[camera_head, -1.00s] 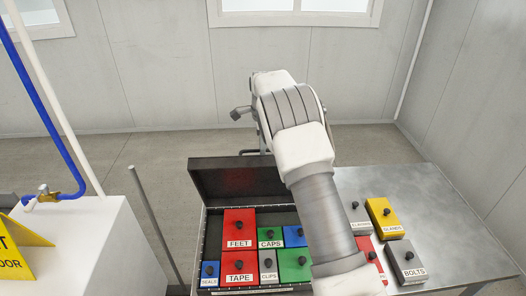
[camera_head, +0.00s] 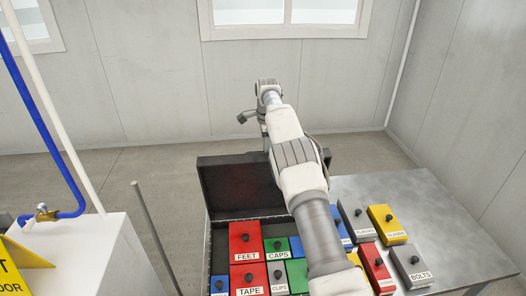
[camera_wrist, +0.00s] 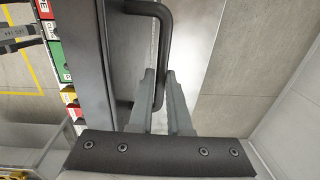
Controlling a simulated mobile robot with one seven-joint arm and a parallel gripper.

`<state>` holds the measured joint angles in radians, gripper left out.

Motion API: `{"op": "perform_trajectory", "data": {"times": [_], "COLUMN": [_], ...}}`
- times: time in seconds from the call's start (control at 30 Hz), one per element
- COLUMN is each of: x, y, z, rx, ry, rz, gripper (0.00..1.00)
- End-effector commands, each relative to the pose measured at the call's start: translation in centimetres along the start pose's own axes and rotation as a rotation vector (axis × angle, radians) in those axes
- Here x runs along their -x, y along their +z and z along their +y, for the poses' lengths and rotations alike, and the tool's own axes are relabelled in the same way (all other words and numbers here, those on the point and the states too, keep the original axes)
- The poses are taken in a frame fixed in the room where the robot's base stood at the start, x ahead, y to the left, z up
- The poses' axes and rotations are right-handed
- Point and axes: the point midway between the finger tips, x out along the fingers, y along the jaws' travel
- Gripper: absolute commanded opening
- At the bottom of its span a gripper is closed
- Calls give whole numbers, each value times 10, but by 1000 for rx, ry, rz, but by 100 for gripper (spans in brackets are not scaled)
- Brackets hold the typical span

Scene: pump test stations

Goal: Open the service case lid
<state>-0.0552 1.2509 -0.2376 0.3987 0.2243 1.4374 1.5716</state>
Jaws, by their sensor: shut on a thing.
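The service case stands on the metal table, with its dark lid (camera_head: 238,185) raised at the back and its inner face showing in the head view. The lid stands open, about upright or leaning back; the exact angle is hard to tell. In the wrist view, my gripper (camera_wrist: 160,76) has its two grey fingers on either side of the black bar handle (camera_wrist: 165,38), shut on it. The handle joins the dark lid panel (camera_wrist: 90,75). In the head view my arm reaches over the case's right part, and the fingers and handle are hidden or unclear.
The case holds labelled boxes, among them a red FEET box (camera_head: 244,243) and a green CAPS box (camera_head: 275,248). Grey BOLTS (camera_head: 411,265) and yellow (camera_head: 386,222) boxes stand on the table (camera_head: 440,225) to the right. A white cabinet (camera_head: 95,255) stands left.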

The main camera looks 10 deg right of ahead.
Motion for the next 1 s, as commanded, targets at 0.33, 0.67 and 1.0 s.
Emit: {"op": "perform_trajectory", "data": {"times": [0.33,0.67,1.0], "x": [0,0,4], "y": [2,0,-2], "z": [0,0,0], "rx": [3,2,1], "ry": [1,0,-1], "rz": [-6,-4,-2], "gripper": [0,46,46]}}
